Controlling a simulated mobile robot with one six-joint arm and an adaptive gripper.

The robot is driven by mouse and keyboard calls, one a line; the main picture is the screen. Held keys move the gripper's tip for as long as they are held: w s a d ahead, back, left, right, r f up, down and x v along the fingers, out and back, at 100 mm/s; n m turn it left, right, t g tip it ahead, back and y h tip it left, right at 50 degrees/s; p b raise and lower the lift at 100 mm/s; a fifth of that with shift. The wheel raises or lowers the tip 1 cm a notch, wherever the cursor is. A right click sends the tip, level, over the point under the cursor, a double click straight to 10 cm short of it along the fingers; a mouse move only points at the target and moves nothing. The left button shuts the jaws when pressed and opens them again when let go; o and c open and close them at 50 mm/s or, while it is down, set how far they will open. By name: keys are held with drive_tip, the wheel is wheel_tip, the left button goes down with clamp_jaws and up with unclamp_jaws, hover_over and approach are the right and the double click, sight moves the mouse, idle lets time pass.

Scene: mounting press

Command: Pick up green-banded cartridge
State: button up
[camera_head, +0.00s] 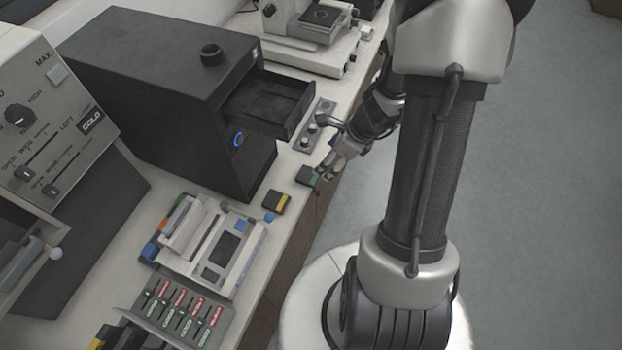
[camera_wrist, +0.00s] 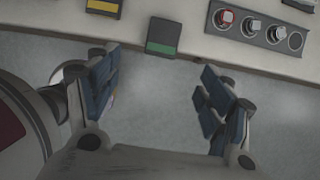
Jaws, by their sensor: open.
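The green-banded cartridge (camera_head: 308,176) is a small dark block with a green stripe, on the white bench top close to its front edge. In the wrist view the green-banded cartridge (camera_wrist: 164,37) lies ahead of my gripper, between the lines of its two fingers, with the green band toward me. My gripper (camera_head: 335,163) is close to it in the head view. In the wrist view my gripper (camera_wrist: 158,95) is open and empty, its blue-grey finger pads spread wide and apart from the cartridge.
A yellow-banded cartridge (camera_head: 276,202) sits left of the green one, also in the wrist view (camera_wrist: 104,7). A control panel with knobs (camera_head: 314,126) lies on the other side. A black cabinet (camera_head: 150,70) with an open drawer (camera_head: 268,100) stands behind. Floor shows beyond the bench edge.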

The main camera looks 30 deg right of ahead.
drive_tip(key=b, duration=0.3)
approach(312, 176)
wheel_tip(312, 176, down, 2)
drive_tip(key=shift+w+b+x, duration=0.15)
drive_tip(key=shift+b+x, duration=0.65)
drive_tip(key=shift+x, duration=0.9)
drive_tip(key=shift+w+b+x, duration=0.2)
drive_tip(key=shift+b+x, duration=0.55)
drive_tip(key=shift+x, duration=1)
drive_tip(key=shift+a+r, duration=0.2)
drive_tip(key=shift+r, duration=0.05)
drive_tip(key=shift+c, duration=0.4)
drive_tip(key=c, duration=1.1)
